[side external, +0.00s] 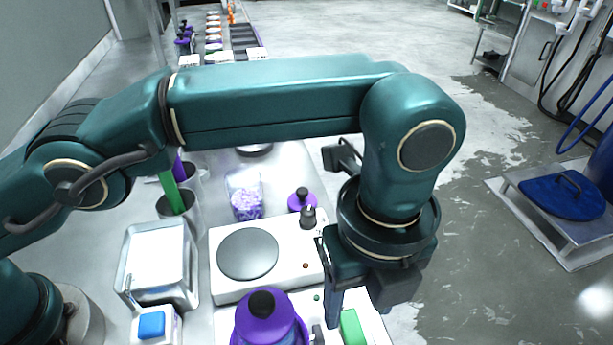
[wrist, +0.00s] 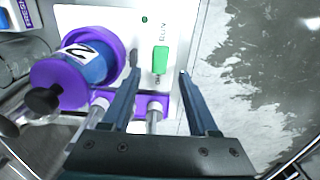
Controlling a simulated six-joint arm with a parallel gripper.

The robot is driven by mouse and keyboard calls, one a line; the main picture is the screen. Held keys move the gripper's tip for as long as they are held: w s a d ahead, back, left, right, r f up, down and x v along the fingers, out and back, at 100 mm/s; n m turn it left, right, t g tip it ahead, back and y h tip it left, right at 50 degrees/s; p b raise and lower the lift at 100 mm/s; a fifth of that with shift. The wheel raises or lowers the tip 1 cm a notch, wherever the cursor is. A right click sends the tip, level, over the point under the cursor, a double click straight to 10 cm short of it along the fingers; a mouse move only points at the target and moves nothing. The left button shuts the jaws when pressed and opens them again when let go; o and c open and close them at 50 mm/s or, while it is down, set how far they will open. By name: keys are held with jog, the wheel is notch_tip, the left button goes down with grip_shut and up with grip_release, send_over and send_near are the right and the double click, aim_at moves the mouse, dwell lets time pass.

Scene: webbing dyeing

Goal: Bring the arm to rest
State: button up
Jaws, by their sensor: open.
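My gripper (wrist: 159,77) points down at the front right of the bench. In the wrist view its two dark fingers are spread apart with nothing held between them. A green handle (wrist: 160,59) on a white panel (wrist: 118,17) lies just beyond the fingertips, seen between them. The green handle also shows in the side view (side external: 352,328), beside a finger. My gripper's body hides part of the panel's right side there. I cannot tell how far the fingertips are above the panel.
A purple-lidded container (side external: 265,322) stands left of my gripper. Behind it are a white hotplate (side external: 292,240), a plastic cup of purple pieces (side external: 246,196) and a metal tray (side external: 158,262). Open floor (side external: 480,220) lies to the right, with a blue lid (side external: 562,196) on a metal stand.

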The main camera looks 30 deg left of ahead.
jog(key=shift+r, duration=0.1)
jog(key=w+a+r+n+t+h, duration=0.1)
jog(key=w+a+r+n+t, duration=0.3)
jog(key=a+r+n, duration=0.9)
jog(key=s+a+r+n+t, duration=0.1)
jog(key=s+a+n, duration=0.15)
jog(key=a, duration=0.45)
jog(key=s+a+r+n, duration=0.1)
jog(key=s+a+n, duration=0.15)
jog(key=a, duration=0.45)
jog(key=s+a+f+n+y, duration=0.1)
jog(key=s+a+f+n, duration=0.1)
jog(key=s+f+n, duration=0.3)
notch_tip(320, 180, down, 3)
jog(key=n, duration=0.4)
jog(key=shift+s+a+t, duration=0.15)
jog(key=shift+s+t, duration=0.05)
jog(key=shift+t, duration=0.1)
